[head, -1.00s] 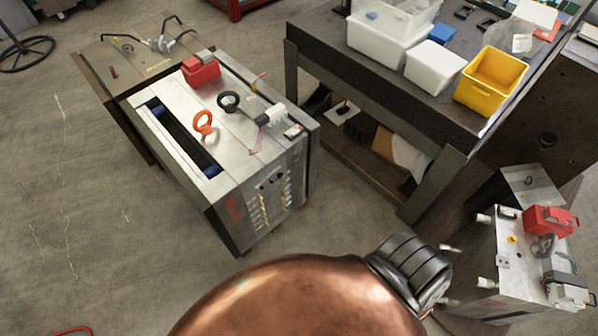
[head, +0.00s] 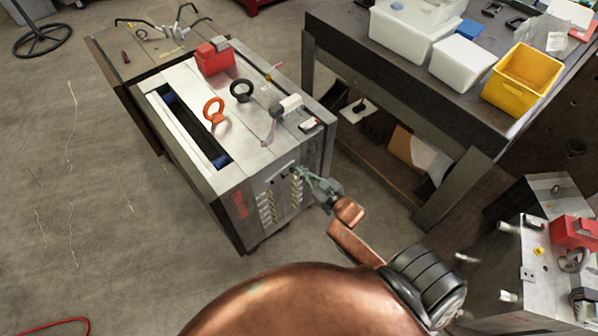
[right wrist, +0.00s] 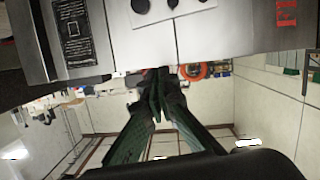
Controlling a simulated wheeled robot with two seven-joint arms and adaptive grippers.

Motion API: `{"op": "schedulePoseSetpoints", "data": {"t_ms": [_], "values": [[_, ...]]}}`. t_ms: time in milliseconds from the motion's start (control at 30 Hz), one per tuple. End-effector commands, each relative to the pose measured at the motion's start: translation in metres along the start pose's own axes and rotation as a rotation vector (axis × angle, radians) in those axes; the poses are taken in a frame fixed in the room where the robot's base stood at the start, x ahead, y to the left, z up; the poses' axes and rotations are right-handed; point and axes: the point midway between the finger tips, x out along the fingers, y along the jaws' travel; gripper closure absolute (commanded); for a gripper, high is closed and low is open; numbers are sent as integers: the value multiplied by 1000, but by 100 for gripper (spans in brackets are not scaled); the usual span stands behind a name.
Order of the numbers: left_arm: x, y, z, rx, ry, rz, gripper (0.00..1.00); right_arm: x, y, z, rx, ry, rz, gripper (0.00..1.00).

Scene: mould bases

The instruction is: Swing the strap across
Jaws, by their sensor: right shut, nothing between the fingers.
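The steel mould base (head: 232,180) stands left of centre in the head view, with a dark slot in its top. Its front face has a small light bar with dark round spots (head: 281,173) and rows of brass fittings. I cannot clearly tell which part is the strap. My right gripper (head: 306,179) is at the upper right of this face, fingers shut and empty; contact cannot be told. In the right wrist view, the gripper (right wrist: 156,80) points at the lower edge of a metal face (right wrist: 215,35) with dark round holes. My left gripper is not in view.
An orange eyebolt (head: 214,112), a black eyebolt (head: 241,91) and a red block (head: 214,58) sit on top of the base. A workbench (head: 400,85) with white bins and a yellow bin (head: 522,82) stands behind right. Another mould base (head: 530,262) is at lower right. Floor at left is mostly clear.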

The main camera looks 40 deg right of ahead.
Motion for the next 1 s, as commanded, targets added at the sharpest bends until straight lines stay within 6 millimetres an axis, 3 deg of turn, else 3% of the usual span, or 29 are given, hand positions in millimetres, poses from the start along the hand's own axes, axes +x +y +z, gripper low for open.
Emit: {"op": "schedulePoseSetpoints", "data": {"t_ms": [433,500,700,1000], "values": [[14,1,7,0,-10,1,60,90,0,2,-1,-1,0,100],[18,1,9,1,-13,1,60,91,0,18,0,-8,1,100],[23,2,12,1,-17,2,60,96,0,37,1,-5,0,100],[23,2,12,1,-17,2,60,96,0,41,0,-3,1,100]]}}
